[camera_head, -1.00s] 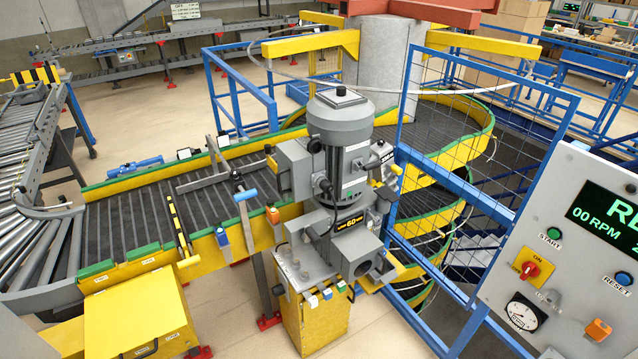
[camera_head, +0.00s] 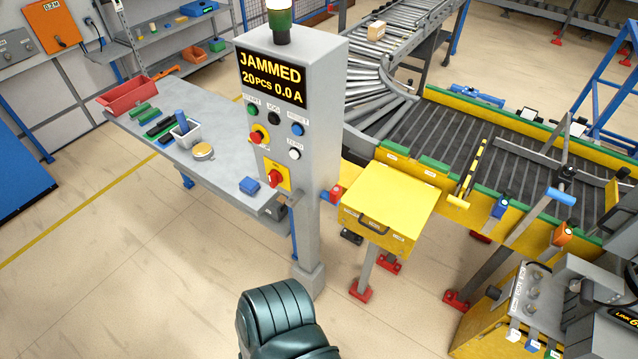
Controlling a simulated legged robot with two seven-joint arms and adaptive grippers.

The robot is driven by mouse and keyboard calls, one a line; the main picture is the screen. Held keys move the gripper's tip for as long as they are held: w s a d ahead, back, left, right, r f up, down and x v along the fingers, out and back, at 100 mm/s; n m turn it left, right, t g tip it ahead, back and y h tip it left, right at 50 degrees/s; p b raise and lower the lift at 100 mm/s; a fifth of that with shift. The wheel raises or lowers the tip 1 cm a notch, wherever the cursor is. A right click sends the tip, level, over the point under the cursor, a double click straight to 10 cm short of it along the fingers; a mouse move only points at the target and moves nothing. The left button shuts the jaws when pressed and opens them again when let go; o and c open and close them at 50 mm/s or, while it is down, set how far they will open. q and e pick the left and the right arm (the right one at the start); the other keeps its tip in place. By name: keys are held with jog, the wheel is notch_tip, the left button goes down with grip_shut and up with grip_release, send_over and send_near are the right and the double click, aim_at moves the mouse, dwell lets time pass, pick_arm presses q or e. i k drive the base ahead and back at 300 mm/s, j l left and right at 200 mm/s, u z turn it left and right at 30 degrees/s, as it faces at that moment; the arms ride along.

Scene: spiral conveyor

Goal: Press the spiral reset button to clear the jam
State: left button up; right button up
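A grey control post (camera_head: 322,150) stands left of the belt. Its dark display (camera_head: 274,80) reads "JAMMED, 20 PCS 0.0 A" in yellow. Below it are a green button (camera_head: 252,109), a black button (camera_head: 274,118) and a blue button (camera_head: 297,130) whose small label looks like RESET. Lower are a red mushroom button (camera_head: 258,135) on yellow, a white button (camera_head: 294,154) and a red rotary switch (camera_head: 276,178). The ribbed dark belt (camera_head: 430,130) runs to the right. Neither gripper shows; a dark teal part of mine is at the bottom.
A grey machine (camera_head: 560,295) is at lower right. The floor in front is clear.

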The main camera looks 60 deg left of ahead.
aim_at(297, 130)
jog(key=u, duration=2.35)
